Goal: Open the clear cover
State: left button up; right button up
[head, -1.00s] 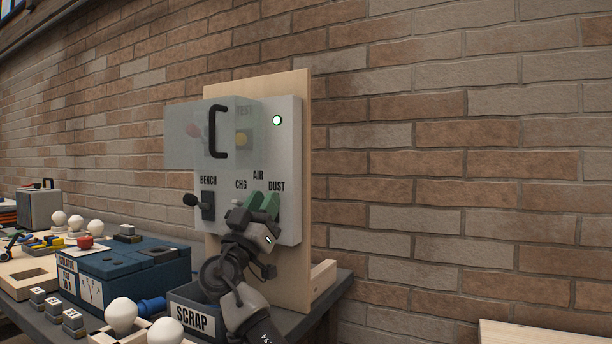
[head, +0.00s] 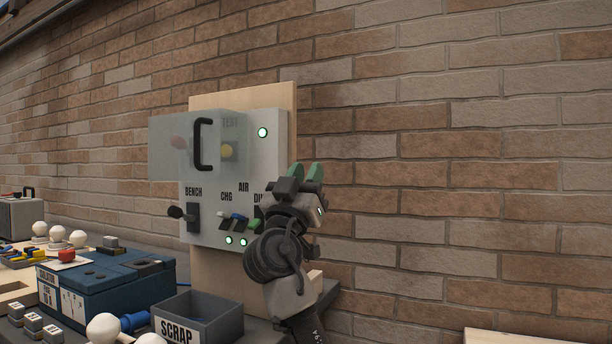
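The clear cover (head: 168,150) is a see-through grey panel on the upper left of the white switch box. It stands out from the box face and reaches past its left edge. A black C-shaped handle (head: 203,144) is on it. My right gripper (head: 305,170) points up, right of the box's lower right corner, clear of the cover. Its green fingertips are apart with nothing between them. My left gripper is out of view.
Below the cover are a BENCH lever (head: 193,215) and a row of small switches (head: 233,222), partly behind my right arm. A SCRAP bin (head: 205,318) and a blue case (head: 103,280) stand on the bench below. Open space lies right of the box, before the brick wall.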

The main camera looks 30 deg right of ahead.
aim_at(200, 120)
jog(key=k+j, duration=0.2)
jog(key=j, duration=0.2)
jog(key=k+j, duration=0.2)
jog(key=j, duration=0.2)
jog(key=k+j, duration=0.2)
jog(key=j, duration=0.2)
